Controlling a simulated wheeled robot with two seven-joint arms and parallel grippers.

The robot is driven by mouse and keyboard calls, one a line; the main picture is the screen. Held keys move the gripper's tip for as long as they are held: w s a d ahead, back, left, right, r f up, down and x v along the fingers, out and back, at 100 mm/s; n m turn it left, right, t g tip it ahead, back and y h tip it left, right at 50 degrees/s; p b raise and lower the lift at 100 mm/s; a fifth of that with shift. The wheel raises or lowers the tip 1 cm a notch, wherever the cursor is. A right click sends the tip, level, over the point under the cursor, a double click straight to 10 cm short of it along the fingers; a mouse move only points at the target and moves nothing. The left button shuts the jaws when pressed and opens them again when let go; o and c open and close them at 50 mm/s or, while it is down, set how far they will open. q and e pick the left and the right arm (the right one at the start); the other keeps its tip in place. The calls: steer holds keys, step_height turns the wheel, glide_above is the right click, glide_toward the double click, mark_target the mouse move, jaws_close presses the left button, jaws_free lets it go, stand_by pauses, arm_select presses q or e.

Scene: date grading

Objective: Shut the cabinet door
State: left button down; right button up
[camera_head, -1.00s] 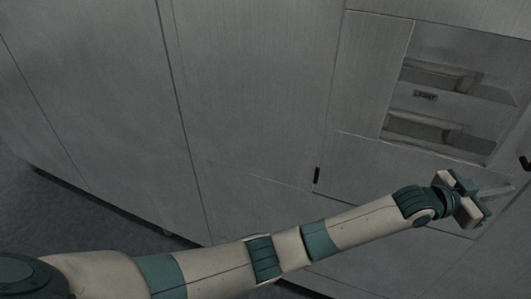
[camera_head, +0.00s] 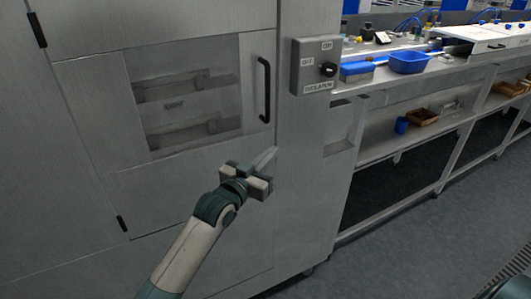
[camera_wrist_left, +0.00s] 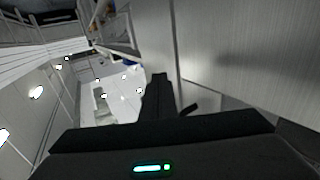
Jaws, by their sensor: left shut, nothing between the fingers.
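The grey cabinet door (camera_head: 195,185) has a window showing shelves inside, a black upright handle (camera_head: 264,90) at its right edge and black hinges on its left. The door looks flush or nearly flush with the cabinet front (camera_head: 310,160); I cannot tell whether a small gap is left. My left gripper (camera_head: 268,157) is shut and empty, in front of the door's lower right edge, below the handle. I cannot tell whether it touches the door. In the left wrist view its dark fingers (camera_wrist_left: 162,98) show beside a grey panel (camera_wrist_left: 235,50). My right gripper is not in view.
A grey switch box (camera_head: 316,66) with a black knob sticks out right of the handle. A workbench (camera_head: 400,75) with a blue tray (camera_head: 408,61) and a lower shelf stands to the right. The floor (camera_head: 400,235) before it is clear.

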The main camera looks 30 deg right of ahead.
arm_select(q)
steer(key=s+b, duration=0.2)
steer(key=s, duration=0.6)
steer(key=shift+s+f, duration=0.15)
steer(key=shift+s, duration=0.25)
steer(key=shift+d, duration=0.1)
